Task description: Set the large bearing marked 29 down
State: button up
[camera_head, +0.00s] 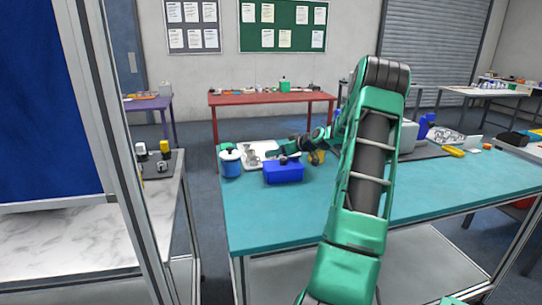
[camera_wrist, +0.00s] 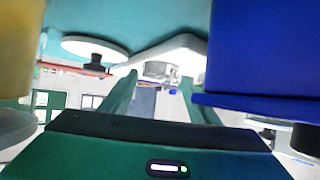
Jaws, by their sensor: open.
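My gripper (camera_head: 274,153) reaches over the white tray (camera_head: 266,145) on the teal table, just behind the blue box (camera_head: 284,173). In the wrist view my gripper (camera_wrist: 160,82) is open, with its two green fingers apart. A silver, ring-like metal part (camera_wrist: 161,71) shows between and beyond the fingertips, against the white tray (camera_wrist: 182,45). It looks like a bearing, but no marking 29 is legible. In the head view grey metal parts (camera_head: 252,160) sit on the tray left of the gripper; I cannot tell which is the large bearing.
A blue pot with a white lid (camera_head: 230,165) stands left of the tray. The blue box also fills the upper right of the wrist view (camera_wrist: 265,45), close to a finger. The table's front left (camera_head: 270,215) is clear. A yellow object (camera_head: 318,156) stands behind my arm.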

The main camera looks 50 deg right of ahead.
jog(key=v, duration=1)
jog(key=shift+s+r, duration=0.1)
jog(key=shift+s, duration=0.05)
jog(key=shift+s, duration=0.1)
